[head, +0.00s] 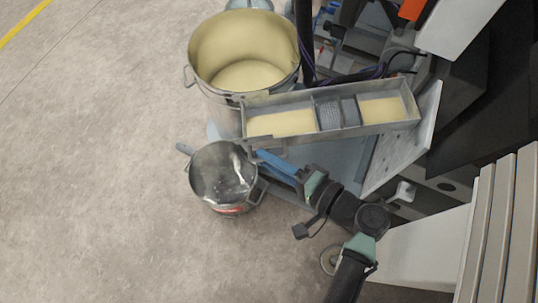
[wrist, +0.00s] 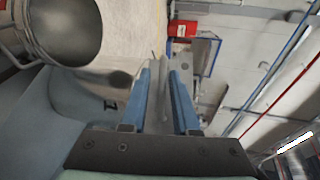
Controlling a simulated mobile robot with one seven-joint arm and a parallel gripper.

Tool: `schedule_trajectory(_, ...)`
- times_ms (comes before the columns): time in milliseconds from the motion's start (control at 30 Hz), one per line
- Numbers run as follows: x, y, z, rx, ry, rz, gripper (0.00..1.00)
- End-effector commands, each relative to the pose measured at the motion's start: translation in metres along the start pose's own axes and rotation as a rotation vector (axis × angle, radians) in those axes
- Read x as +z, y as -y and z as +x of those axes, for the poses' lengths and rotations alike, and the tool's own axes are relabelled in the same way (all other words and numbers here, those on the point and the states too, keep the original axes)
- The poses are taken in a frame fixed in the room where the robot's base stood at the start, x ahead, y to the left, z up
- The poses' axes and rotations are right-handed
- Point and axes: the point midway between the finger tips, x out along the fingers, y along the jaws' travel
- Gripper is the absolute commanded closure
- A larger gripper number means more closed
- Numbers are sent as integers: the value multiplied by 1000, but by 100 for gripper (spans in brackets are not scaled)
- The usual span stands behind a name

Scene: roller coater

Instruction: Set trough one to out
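The trough (head: 290,138) is a long, narrow grey metal tray in the head view. It lies in front of the machine, with pale yellow liquid in its two end sections and a grey ribbed part between. I take it as trough one; no label shows. My gripper (head: 262,156) has blue fingers and is just below the trough's left end, pointing left. In the wrist view my gripper (wrist: 161,75) has its fingers apart, with a thin grey piece seen in the gap. I cannot tell what that piece is or whether the fingers touch it.
A large metal bucket of pale yellow liquid (head: 240,75) stands behind the trough's left end. The machine's grey side plate (head: 405,150) bounds the right. The floor at left is clear.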

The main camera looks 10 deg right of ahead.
Motion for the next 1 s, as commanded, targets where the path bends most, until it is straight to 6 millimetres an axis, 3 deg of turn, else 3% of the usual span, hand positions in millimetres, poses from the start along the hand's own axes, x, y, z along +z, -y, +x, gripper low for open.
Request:
schedule_trajectory(433, 0, 10, 0, -3, -1, -3, 58)
schedule_trajectory(667, 1, 54, -11, -6, -2, -7, 58)
schedule_trajectory(700, 2, 63, -13, -9, -2, -8, 55)
schedule_trajectory(733, 2, 69, -15, -10, -2, -9, 44)
schedule_trajectory(933, 2, 98, -22, -12, -5, -12, 46)
schedule_trajectory(967, 1, 101, -23, -12, -6, -12, 58)
schedule_trajectory(1000, 2, 103, -23, -11, -6, -10, 58)
